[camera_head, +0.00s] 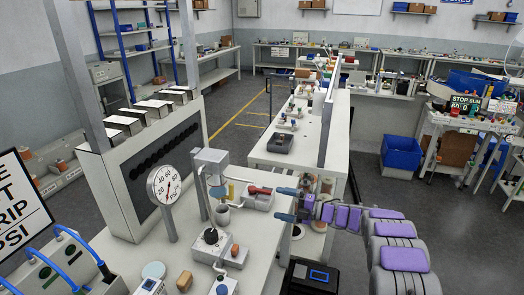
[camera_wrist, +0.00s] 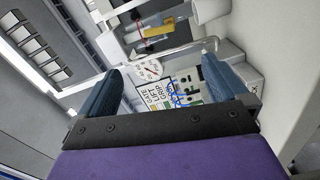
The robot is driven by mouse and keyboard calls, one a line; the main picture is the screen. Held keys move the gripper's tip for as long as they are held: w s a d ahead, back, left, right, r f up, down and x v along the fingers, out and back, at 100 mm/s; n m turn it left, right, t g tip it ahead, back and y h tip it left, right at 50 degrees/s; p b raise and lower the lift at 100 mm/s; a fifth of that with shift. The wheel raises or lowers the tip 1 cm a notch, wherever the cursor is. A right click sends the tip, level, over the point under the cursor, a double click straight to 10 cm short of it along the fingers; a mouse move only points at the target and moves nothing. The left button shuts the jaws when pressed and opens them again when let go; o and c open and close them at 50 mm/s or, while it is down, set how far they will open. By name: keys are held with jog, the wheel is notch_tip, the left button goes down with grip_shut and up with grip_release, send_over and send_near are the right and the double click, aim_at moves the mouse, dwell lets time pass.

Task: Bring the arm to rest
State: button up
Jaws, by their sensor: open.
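My gripper (camera_head: 287,204) is at the right edge of the near workbench in the head view, on the end of my purple-padded arm (camera_head: 355,218). Its two blue fingers are spread apart, pointing left over the bench. In the wrist view my gripper (camera_wrist: 164,68) also shows its fingers wide apart, with nothing held between them. A sign (camera_wrist: 170,92) and a dial gauge (camera_wrist: 146,70) show beyond the gap. The arm reaches out from the lower right; I cannot tell from these frames whether it is moving.
The near workbench (camera_head: 255,238) carries a dial gauge (camera_head: 164,186), a grey press-like stand (camera_head: 209,160) and a red-handled tool (camera_head: 260,190). A long bench (camera_head: 262,150) with a tall divider runs behind. A blue bin (camera_head: 402,152) stands right. Floor between is open.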

jog(key=w+d+r+m+t+h, duration=0.7)
jog(key=d+r+m+h, duration=0.2)
jog(key=r+m+h, duration=0.3)
jog(key=s+d+r+m+g+h, duration=0.25)
jog(key=s+d+m+h, duration=0.2)
jog(key=s, duration=0.45)
jog(key=s+d+r+m+g+h, duration=0.2)
jog(key=s+d+r+m+h, duration=0.15)
jog(key=s+m, duration=0.4)
jog(key=s+a+f+m+g+y, duration=0.1)
jog(key=s+a+f+g, duration=0.2)
jog(key=s, duration=1.2)
jog(key=s+a+f+m+g+y, duration=0.1)
jog(key=s+a+f+m+g, duration=0.1)
jog(key=s+a, duration=0.6)
jog(key=s+a+f+m+g+y, duration=0.1)
jog(key=s+a+g, duration=0.4)
jog(key=s, duration=1.8)
notch_tip(320, 180, down, 3)
jog(key=shift+a+r+m+g, duration=0.1)
jog(key=shift+a+m+g, duration=0.2)
jog(key=shift+m+g, duration=0.4)
